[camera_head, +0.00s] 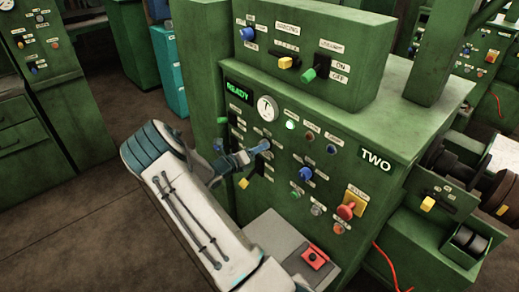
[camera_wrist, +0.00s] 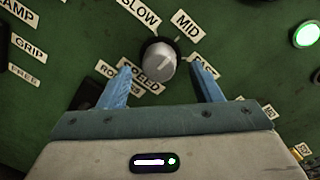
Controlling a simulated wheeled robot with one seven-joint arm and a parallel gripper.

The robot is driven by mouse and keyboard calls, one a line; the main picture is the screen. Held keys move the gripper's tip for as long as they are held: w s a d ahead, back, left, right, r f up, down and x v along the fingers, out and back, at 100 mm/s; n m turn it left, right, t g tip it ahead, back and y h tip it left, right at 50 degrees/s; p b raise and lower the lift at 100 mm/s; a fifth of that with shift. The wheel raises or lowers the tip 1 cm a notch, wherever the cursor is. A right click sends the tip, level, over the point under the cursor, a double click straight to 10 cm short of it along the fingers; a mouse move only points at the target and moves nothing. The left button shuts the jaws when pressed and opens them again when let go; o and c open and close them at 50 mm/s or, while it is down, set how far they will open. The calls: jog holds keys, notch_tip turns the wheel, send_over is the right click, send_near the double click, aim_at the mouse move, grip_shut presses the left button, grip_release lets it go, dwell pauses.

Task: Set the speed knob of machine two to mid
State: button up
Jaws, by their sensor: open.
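The green panel (camera_head: 300,158) of the machine marked TWO (camera_head: 376,160) fills the middle of the head view. In the wrist view, the round grey speed knob (camera_wrist: 158,60) has a pale mark on its face. The labels SLOW (camera_wrist: 139,12) and MID (camera_wrist: 187,24) lie above it. A third label to its right and the SPEED label below are partly covered by my fingers. My gripper (camera_wrist: 161,72) is open, with one blue finger on each side of the knob; contact is unclear. In the head view, my gripper (camera_head: 258,150) hides the knob.
A lit green button (camera_wrist: 306,33) sits right of the knob; it also shows in the head view (camera_head: 291,125). A gauge (camera_head: 267,107), a READY display (camera_head: 238,91), a blue knob (camera_head: 306,174) and a red button (camera_head: 346,210) on yellow crowd the panel.

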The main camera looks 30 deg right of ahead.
jog(key=f+b+v, duration=0.1)
jog(key=v, duration=1.1)
jog(key=shift+r+b, duration=0.35)
jog(key=shift+r, duration=0.1)
jog(key=s+a+r+m+g+y, duration=0.1)
jog(key=s+r+m+g+y, duration=0.25)
jog(key=s+m, duration=0.35)
jog(key=s+a+r+m+g+y, duration=0.1)
jog(key=s+r+m+g+y, duration=0.2)
jog(key=s+m, duration=0.45)
jog(key=s+a+r+m+t+y, duration=0.3)
jog(key=s+a+r+m+y, duration=0.1)
jog(key=s+a+m+y, duration=0.1)
jog(key=s+a+r+m+t+y, duration=0.3)
jog(key=s+a+r+m+y, duration=0.1)
jog(key=s+a+m, duration=0.4)
jog(key=shift+a+r+m+y, duration=0.25)
jog(key=shift+r+m+y, duration=0.15)
jog(key=shift+m+y, duration=0.35)
